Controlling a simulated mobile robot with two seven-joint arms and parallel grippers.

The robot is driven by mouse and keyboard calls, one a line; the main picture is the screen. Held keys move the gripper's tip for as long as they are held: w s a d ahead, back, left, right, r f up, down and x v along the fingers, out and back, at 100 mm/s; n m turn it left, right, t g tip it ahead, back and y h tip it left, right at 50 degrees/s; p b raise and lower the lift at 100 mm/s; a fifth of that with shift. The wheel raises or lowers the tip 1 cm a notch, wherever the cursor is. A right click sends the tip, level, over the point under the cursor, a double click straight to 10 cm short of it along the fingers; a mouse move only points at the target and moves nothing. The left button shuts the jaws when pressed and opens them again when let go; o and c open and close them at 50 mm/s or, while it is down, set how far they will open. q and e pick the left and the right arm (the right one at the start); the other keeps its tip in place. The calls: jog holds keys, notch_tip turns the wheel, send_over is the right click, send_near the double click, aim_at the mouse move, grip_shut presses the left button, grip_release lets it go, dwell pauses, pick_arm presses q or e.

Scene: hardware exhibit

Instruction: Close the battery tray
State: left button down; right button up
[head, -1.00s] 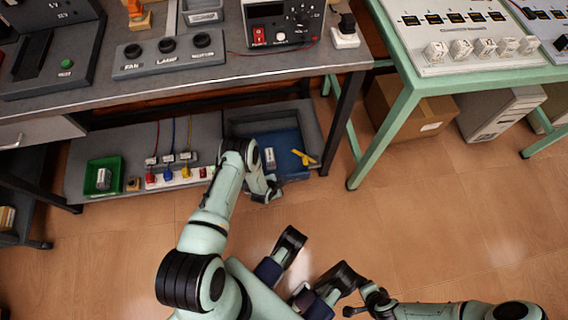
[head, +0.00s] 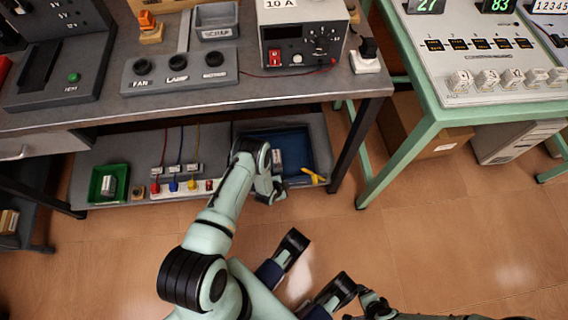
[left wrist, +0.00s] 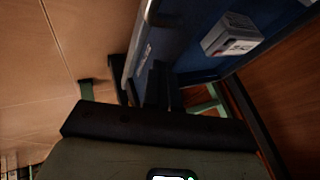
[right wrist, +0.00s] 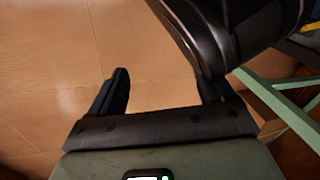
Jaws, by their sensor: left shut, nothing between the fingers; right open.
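The battery tray is the open blue-lined tray (head: 301,146) on the right part of the low shelf under the bench. A grey-white battery block (head: 277,158) lies inside; it also shows in the left wrist view (left wrist: 232,35). A yellow piece (head: 313,175) is at the tray's front right. My left gripper (head: 270,192) is shut and empty, at the tray's front left. In the left wrist view its fingers (left wrist: 165,88) are close to the tray's front wall; whether they touch is unclear. My right gripper (right wrist: 163,88) is open and empty above the floor.
The bench top (head: 240,102) overhangs the tray. A dark bench leg (head: 355,142) stands just right of it. Left on the shelf are a green bin (head: 95,184) and a socket strip (head: 185,187). A green table (head: 425,130) stands at right. The front floor is open.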

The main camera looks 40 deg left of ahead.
pick_arm(q)
jog(key=shift+w+a+r, duration=0.15)
jog(key=shift+w+a, duration=0.15)
pick_arm(e)
jog(key=w+a+r+t+p, duration=0.1)
jog(key=w+r+p, duration=0.2)
jog(key=w+r, duration=0.15)
pick_arm(q)
jog(key=p+v, duration=0.2)
jog(key=v, duration=1.1)
jog(key=shift+s+d, duration=0.25)
jog(key=shift+s, duration=0.15)
pick_arm(e)
jog(key=s+a+r+g, duration=0.1)
jog(key=s+a+r, duration=0.1)
jog(key=s, duration=0.4)
jog(key=shift+a+r+n+y, duration=0.3)
jog(key=shift+r+y, duration=0.1)
jog(key=shift+r, duration=0.1)
